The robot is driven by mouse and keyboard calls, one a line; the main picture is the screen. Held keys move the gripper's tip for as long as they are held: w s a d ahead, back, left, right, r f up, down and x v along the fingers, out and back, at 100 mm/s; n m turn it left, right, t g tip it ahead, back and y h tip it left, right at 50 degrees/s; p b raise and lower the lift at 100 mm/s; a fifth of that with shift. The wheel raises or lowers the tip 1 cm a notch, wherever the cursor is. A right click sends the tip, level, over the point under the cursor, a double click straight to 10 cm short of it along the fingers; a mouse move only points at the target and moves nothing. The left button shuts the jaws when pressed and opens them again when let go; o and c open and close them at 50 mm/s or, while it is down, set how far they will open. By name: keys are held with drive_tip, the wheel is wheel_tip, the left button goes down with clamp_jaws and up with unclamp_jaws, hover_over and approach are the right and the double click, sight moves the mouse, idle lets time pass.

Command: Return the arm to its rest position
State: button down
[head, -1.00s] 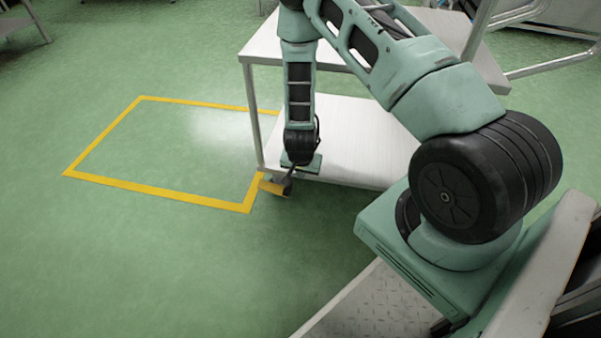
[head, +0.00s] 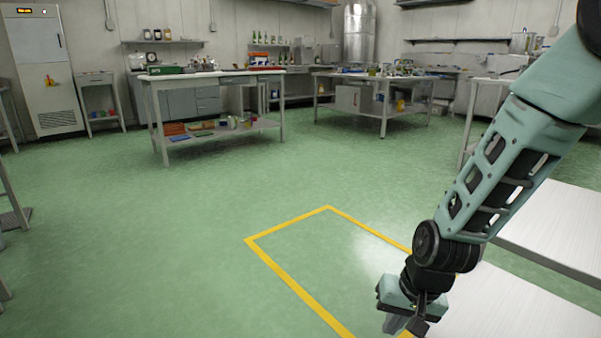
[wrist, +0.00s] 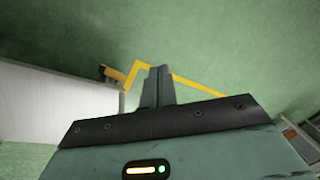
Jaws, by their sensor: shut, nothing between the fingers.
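My arm hangs down along the right side of the head view, its upper link out of the frame. My gripper (head: 402,325) is at the lower right of the head view and points down, next to the pale shelves of a cart. In the wrist view my gripper (wrist: 158,88) has its two dark fingers together, with nothing between them. The green floor shows beyond the fingertips.
The two-level cart (head: 545,225) stands close on the right; its pale shelf fills the left of the wrist view (wrist: 50,105). A yellow floor outline (head: 290,280) lies left of my gripper. Workbenches (head: 215,75) stand farther back. The floor between is clear.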

drive_tip(key=s+a+r+n+g+h, duration=0.1)
drive_tip(key=s+a+r+n, duration=0.1)
drive_tip(key=s+r+n, duration=0.6)
drive_tip(key=s+a+r+n+g+h, duration=0.1)
drive_tip(key=s+r+n, duration=0.1)
drive_tip(key=s+r, duration=0.75)
wheel_tip(320, 180, up, 33)
drive_tip(key=s+p, duration=0.2)
drive_tip(key=p, duration=3.5)
drive_tip(key=shift+a+m, duration=0.3)
